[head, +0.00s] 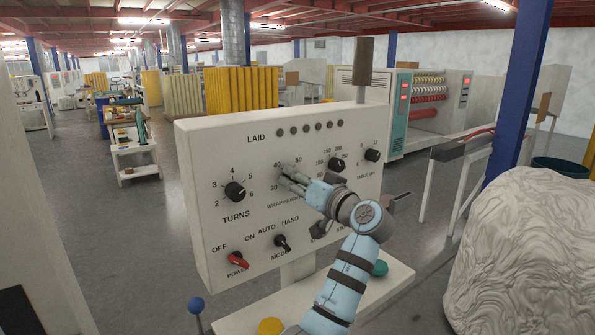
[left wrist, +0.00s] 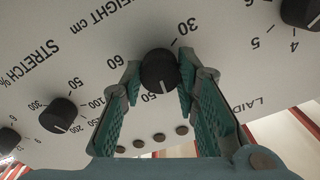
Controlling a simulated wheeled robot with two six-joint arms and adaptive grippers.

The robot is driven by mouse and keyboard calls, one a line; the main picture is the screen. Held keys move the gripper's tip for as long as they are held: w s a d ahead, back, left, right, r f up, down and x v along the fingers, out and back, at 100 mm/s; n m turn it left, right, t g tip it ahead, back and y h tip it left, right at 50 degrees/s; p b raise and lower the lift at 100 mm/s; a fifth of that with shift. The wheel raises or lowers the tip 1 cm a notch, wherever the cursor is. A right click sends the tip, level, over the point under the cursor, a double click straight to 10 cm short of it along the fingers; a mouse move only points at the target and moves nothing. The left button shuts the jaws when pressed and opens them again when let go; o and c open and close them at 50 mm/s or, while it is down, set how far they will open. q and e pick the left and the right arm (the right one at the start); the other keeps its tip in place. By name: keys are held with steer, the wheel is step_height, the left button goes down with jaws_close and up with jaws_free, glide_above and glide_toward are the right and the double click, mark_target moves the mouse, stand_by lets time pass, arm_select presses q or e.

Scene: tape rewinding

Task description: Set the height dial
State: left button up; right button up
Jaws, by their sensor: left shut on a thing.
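The height dial (left wrist: 158,72) is a black round knob on the white control panel (head: 215,150), with 30, 50 and 60 readable around it in the left wrist view. Its white pointer mark faces down in that view, roughly toward the 50; the exact setting is hard to read. My left gripper (left wrist: 158,85) has its teal ribbed fingers on both sides of the knob and is shut on it. In the head view my left gripper (head: 289,176) reaches the panel's middle and hides the dial. My right gripper is not in view.
Nearby are the turns dial (head: 235,191), stretch dial (head: 337,164), table dial (head: 372,155), mode switch (head: 282,243) and red power switch (head: 237,259). The laid lamps (head: 309,127) are dark. A large pale wrapped load (head: 530,255) stands at the right.

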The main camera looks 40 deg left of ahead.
arm_select(q)
steer(key=shift+m+p, duration=2.6)
steer(key=shift+m, duration=0.6)
steer(key=shift+f, duration=0.1)
steer(key=o, duration=1.1)
steer(key=shift+o, duration=0.2)
steer(key=v, duration=1.2)
